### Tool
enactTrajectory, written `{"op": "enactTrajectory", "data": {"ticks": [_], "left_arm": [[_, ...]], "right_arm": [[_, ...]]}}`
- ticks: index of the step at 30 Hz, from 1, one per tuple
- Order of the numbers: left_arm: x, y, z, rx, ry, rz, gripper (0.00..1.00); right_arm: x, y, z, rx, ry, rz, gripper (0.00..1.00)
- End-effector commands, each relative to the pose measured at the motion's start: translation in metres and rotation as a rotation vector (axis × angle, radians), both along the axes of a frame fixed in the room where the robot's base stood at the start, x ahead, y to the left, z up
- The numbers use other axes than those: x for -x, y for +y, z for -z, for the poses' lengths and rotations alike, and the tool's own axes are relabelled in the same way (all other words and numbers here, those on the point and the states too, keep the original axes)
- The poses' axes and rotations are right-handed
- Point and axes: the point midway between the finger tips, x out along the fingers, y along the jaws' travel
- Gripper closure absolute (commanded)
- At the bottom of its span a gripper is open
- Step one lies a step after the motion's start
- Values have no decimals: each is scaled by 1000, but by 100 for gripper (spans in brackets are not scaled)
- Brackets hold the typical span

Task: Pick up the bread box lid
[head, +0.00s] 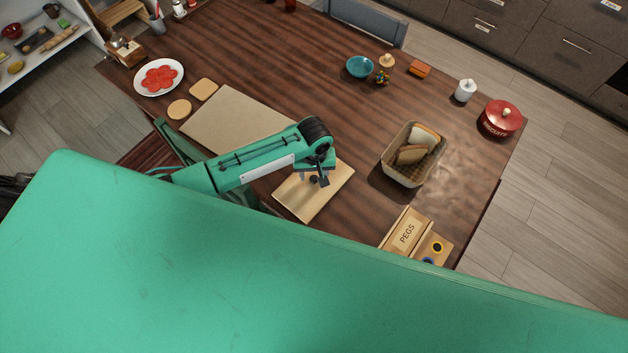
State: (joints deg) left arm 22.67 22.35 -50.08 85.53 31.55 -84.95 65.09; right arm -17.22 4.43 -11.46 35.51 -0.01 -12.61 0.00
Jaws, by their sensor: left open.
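A light wooden rectangular panel (331,201) lies on the brown table near its front edge. It may be the bread box lid, but I cannot tell for sure. My left gripper (319,182) is open over this panel, pointing down, and hides part of it. I cannot tell whether its fingers touch the panel. An open tan basket (397,177) with bread slices (412,154) inside stands to the right of the gripper, and no lid is on it. My right gripper is not in view.
A large beige board (225,115) lies left of the gripper, partly behind my left arm. A PEGS box (405,232) sits at the front right. A red biscuit tin (500,118), a white jar (465,90) and a blue bowl (360,66) stand farther back. The table's middle is clear.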

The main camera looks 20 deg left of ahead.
Motion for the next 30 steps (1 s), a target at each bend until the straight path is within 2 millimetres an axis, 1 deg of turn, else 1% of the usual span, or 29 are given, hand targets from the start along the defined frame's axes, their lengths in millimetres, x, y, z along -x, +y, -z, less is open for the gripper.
{"op": "enactTrajectory", "data": {"ticks": [1, 3, 6, 13, 14, 18, 20, 21, 30], "left_arm": [[0, 0, 5, -1, 2, -1, 50], [0, 1, 13, -2, 2, 0, 50], [0, 1, 20, -2, 1, 0, 50], [0, 0, 22, 0, -1, 1, 50], [0, 0, 22, 0, -1, 1, 52], [0, 0, 22, 0, -1, 0, 79], [0, 0, 22, 0, -1, 0, 91], [0, 1, 22, 0, -1, 0, 99], [-1, 0, 21, 0, -2, 0, 100]], "right_arm": [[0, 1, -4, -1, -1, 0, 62], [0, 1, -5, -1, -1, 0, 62], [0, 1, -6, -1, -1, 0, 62], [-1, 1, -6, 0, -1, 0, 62], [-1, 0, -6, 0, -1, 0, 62], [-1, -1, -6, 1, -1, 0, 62], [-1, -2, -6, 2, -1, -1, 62], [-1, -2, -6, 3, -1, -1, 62], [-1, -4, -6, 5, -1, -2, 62]]}}
